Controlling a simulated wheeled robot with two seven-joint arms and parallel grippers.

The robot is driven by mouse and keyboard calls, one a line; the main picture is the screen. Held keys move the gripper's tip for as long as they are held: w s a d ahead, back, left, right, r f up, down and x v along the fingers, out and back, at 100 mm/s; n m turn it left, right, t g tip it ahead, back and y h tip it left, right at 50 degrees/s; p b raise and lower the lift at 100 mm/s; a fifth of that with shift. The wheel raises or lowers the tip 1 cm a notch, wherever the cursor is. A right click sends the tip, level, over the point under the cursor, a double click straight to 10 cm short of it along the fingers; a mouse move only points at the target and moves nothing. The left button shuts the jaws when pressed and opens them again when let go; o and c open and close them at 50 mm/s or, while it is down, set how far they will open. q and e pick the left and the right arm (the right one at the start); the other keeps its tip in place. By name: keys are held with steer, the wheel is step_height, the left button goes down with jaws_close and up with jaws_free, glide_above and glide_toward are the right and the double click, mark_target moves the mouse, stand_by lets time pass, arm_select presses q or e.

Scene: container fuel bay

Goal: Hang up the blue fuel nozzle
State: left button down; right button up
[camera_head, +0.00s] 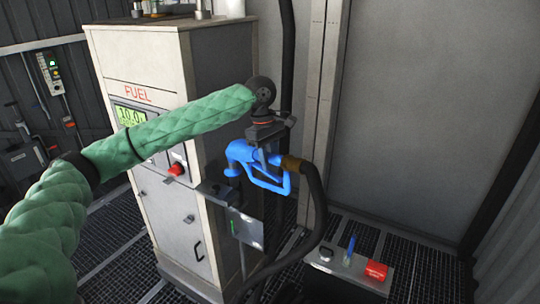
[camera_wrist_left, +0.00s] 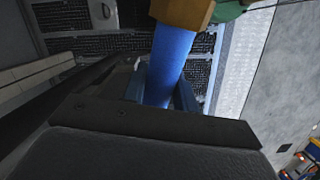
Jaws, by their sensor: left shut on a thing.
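The blue fuel nozzle (camera_head: 272,180) is at the right side of the fuel pump (camera_head: 163,55) in the head view. My left gripper (camera_head: 266,152) is shut on it from above. Its spout end points left and down, close to a dark bracket (camera_head: 214,189) on the pump's side; I cannot tell whether it is inside the bracket. A brown collar (camera_head: 291,164) joins the nozzle to a black hose (camera_head: 318,205). In the left wrist view the blue nozzle (camera_wrist_left: 173,55) runs between the fingers, with the brown collar (camera_wrist_left: 184,12) at the top. My right gripper is out of view.
A grey box (camera_head: 345,268) with a red label stands on the grated floor at the lower right. A red knob (camera_head: 177,169) sticks out of the pump front. The hose loops down past the pump's base. A grey wall panel (camera_head: 420,110) stands behind on the right.

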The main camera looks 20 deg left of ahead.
mark_target(270, 172)
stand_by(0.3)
arm_select(q)
steer(key=shift+f, duration=0.15)
steer(key=shift+f, duration=2.15)
steer(key=c, duration=1)
jaws_free()
